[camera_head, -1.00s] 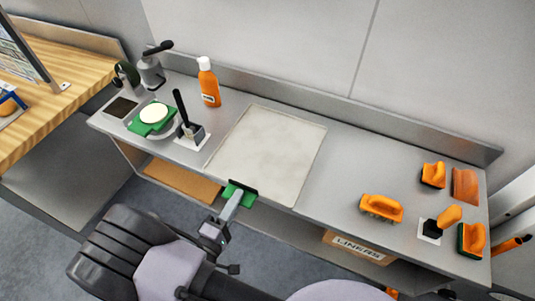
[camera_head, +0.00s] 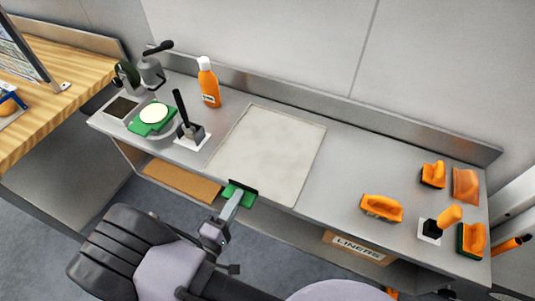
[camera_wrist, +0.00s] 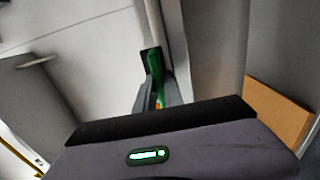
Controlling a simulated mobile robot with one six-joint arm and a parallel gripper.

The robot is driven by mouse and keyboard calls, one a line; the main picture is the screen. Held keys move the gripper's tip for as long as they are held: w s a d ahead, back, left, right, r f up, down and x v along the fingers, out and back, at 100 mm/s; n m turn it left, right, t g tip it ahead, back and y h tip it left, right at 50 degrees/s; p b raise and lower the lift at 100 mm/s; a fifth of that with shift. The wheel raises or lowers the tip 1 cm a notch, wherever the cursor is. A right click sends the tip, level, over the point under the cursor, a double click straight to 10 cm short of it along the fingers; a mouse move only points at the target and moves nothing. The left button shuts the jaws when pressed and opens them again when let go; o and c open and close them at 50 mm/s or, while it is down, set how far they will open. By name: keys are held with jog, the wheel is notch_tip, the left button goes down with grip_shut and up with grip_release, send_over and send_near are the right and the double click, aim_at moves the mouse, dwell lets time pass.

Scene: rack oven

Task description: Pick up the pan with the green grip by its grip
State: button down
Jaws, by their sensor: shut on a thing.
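My gripper (camera_head: 236,195) is at the front edge of the steel counter, by the near left corner of the pale slab. It is shut on a green grip, which shows at the jaws in the head view (camera_head: 246,188) and between the fingers in the wrist view (camera_wrist: 154,66). A dark part adjoins the green in both views. I cannot make out a pan body beyond the grip. My fingers and wrist hide part of the held thing.
The pale slab (camera_head: 270,155) lies bare on the counter. At left stand a green-based scale (camera_head: 152,117), a dark-handled tool (camera_head: 190,130) and an orange bottle (camera_head: 209,85). Several orange-handled brushes (camera_head: 381,208) are at right. A shelf with a LINERS box (camera_head: 358,246) is below.

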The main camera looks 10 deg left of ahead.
jog(key=shift+r+p, duration=1.35)
jog(key=shift+r, duration=0.7)
